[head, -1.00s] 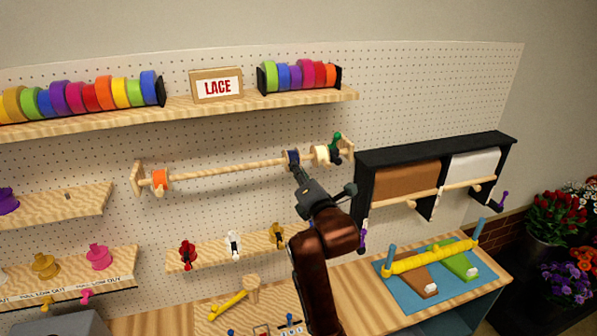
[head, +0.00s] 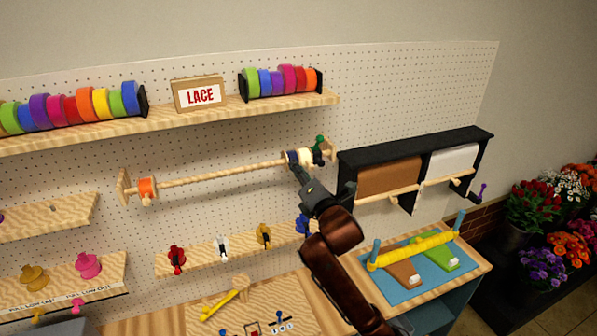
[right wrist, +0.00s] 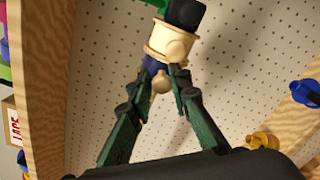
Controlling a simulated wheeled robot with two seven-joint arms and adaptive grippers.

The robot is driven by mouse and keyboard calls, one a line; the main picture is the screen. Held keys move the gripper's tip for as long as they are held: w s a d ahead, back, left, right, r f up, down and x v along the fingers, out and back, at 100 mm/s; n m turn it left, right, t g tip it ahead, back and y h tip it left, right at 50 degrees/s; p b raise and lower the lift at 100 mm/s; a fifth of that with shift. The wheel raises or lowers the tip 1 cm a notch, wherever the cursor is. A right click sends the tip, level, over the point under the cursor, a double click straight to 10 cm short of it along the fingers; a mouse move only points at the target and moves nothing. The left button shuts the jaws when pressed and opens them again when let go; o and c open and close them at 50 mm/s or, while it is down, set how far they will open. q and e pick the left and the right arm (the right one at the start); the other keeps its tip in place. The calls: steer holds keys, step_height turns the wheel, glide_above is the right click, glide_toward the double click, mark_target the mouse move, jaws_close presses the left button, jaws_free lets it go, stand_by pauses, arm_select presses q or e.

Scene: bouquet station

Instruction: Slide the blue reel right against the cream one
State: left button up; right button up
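The blue reel (head: 291,159) sits on the wooden rod (head: 222,172) near its right end, against the left side of the cream reel (head: 306,156). In the right wrist view the cream reel (right wrist: 167,42) is just beyond the fingertips. The blue reel (right wrist: 152,65) is mostly hidden behind the fingers there. My right gripper (head: 297,172) reaches up from below to the blue reel. Its fingers (right wrist: 163,76) are closed in around a small tan knob (right wrist: 160,83) in front of the blue reel. My left gripper is not in view.
An orange reel (head: 147,189) is at the rod's left end. A green piece (head: 320,142) is beside the cream reel, near the right bracket. A black paper-roll holder (head: 345,175) stands close right of my gripper. A shelf (head: 170,115) with colourful rolls runs above.

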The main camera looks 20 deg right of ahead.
steer(key=o, duration=0.4)
steer(key=shift+f, duration=0.1)
steer(key=s+d, duration=0.1)
steer(key=s, duration=1.1)
steer(key=shift+d, duration=0.2)
